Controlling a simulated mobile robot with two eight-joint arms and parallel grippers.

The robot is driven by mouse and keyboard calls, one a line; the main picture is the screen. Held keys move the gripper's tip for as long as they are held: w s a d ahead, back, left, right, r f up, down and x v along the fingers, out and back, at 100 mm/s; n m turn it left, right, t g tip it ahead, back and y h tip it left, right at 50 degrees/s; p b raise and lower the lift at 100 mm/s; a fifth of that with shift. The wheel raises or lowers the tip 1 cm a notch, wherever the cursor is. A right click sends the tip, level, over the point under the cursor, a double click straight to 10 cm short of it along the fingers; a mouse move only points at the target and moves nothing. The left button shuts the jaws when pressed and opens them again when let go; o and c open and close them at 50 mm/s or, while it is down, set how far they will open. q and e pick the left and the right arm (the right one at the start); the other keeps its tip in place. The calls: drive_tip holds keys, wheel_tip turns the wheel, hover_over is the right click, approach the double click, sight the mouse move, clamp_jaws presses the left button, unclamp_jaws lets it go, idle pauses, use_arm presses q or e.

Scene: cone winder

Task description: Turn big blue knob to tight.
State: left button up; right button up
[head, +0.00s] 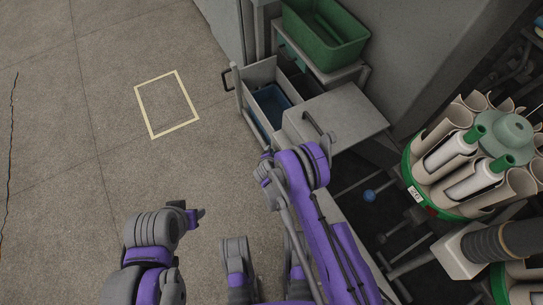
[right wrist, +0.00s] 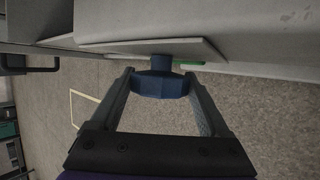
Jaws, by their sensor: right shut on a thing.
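The big blue knob (right wrist: 160,83) shows in the right wrist view. It is faceted and sits on a short blue stem at the edge of a grey panel. My right gripper (right wrist: 160,92) has one finger on each side of the knob and is shut on it. In the head view my right arm reaches up the middle towards the grey cabinet, and the arm hides the knob there. My left arm is at the lower left over bare floor, away from the machine. Its gripper end (head: 198,214) is small and seen side-on, so its opening cannot be told. No marking on the knob is legible.
A grey cabinet with an open drawer (head: 262,74) holding a blue bin is ahead. A green bin (head: 325,35) stands behind it. The round yarn carrier (head: 411,180) fills the right, with a smaller blue ball knob (head: 369,196) beside it.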

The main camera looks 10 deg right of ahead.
drive_tip(key=o, duration=1.2)
drive_tip(key=shift+s+r, duration=0.1)
drive_tip(key=p+v, duration=0.2)
drive_tip(key=v, duration=0.8)
drive_tip(key=shift+s+a+r+p, duration=0.15)
drive_tip(key=shift+s+r+p, duration=0.1)
drive_tip(key=shift+p, duration=0.1)
